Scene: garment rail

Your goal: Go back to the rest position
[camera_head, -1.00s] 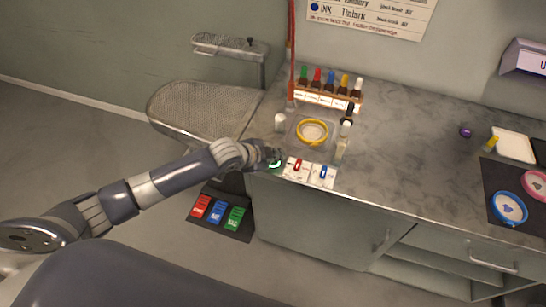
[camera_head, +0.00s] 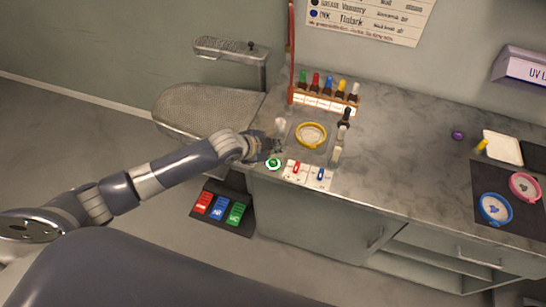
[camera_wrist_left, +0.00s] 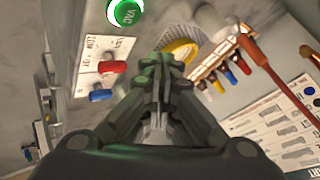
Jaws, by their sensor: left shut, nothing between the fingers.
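My left gripper (camera_head: 279,146) is shut and empty. It hangs over the left edge of the counter, just beside a round green button (camera_head: 273,164). In the left wrist view the shut fingers (camera_wrist_left: 160,62) fill the middle, and the green button (camera_wrist_left: 126,12), marked VAC and lit, shows at the top left, apart from the fingertips. My right gripper is not in view.
A yellow hoop (camera_head: 311,135), a rack of colored bottles (camera_head: 325,103) and red and blue switches (camera_head: 297,167) stand close to my left gripper. A mesh shelf (camera_head: 205,110) is behind the arm. Floor pedals (camera_head: 219,209) lie below. The counter's middle is clear.

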